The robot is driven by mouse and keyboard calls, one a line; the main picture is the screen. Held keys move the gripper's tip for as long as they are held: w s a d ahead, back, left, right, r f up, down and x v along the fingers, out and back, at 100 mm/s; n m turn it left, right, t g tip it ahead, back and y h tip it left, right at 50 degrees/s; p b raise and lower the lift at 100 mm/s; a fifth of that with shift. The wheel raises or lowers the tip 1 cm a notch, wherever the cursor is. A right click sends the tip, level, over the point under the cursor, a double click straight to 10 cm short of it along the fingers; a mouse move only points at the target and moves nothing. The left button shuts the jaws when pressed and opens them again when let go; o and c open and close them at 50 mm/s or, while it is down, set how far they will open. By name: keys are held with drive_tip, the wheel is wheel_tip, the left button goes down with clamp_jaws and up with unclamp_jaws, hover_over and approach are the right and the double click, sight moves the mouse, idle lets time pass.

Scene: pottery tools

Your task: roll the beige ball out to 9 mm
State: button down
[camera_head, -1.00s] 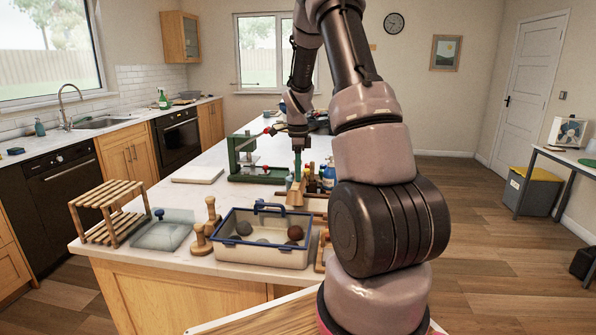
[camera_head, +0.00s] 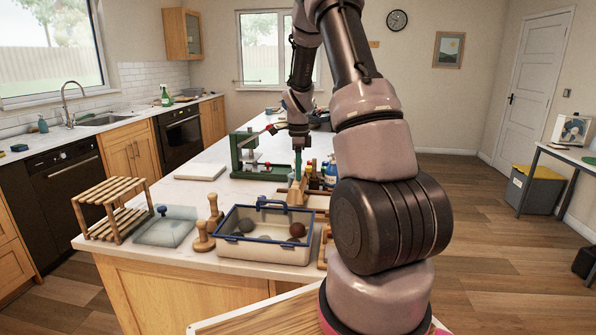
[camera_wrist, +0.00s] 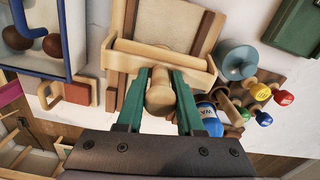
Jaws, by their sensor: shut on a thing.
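My gripper (camera_wrist: 160,84) has its green fingers shut on the rounded handle of a wooden tool (camera_wrist: 158,98). The tool's wide wooden bar (camera_wrist: 160,56) lies across a pale wooden board (camera_wrist: 168,22) with raised side strips. In the head view, my gripper (camera_head: 298,162) points down over the worktop behind the tray. I cannot make out a beige ball in either current view. It may be hidden under the tool or too pale against the tray.
A green press (camera_head: 246,156) is behind. Wooden stamps (camera_head: 204,238), a glass slab (camera_head: 166,230) and a slatted rack (camera_head: 112,210) stand left of the tray.

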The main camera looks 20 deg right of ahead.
drive_tip(key=shift+s+d+f, duration=0.15)
drive_tip(key=shift+s+d, duration=0.05)
drive_tip(key=shift+s, duration=0.05)
drive_tip(key=shift+s+d, duration=0.35)
drive_tip(key=shift+d, duration=0.2)
drive_tip(key=shift+a, duration=0.1)
drive_tip(key=shift+w+a+f, duration=0.25)
drive_tip(key=shift+w+a, duration=0.1)
drive_tip(key=shift+a, duration=0.05)
drive_tip(key=shift+a, duration=0.1)
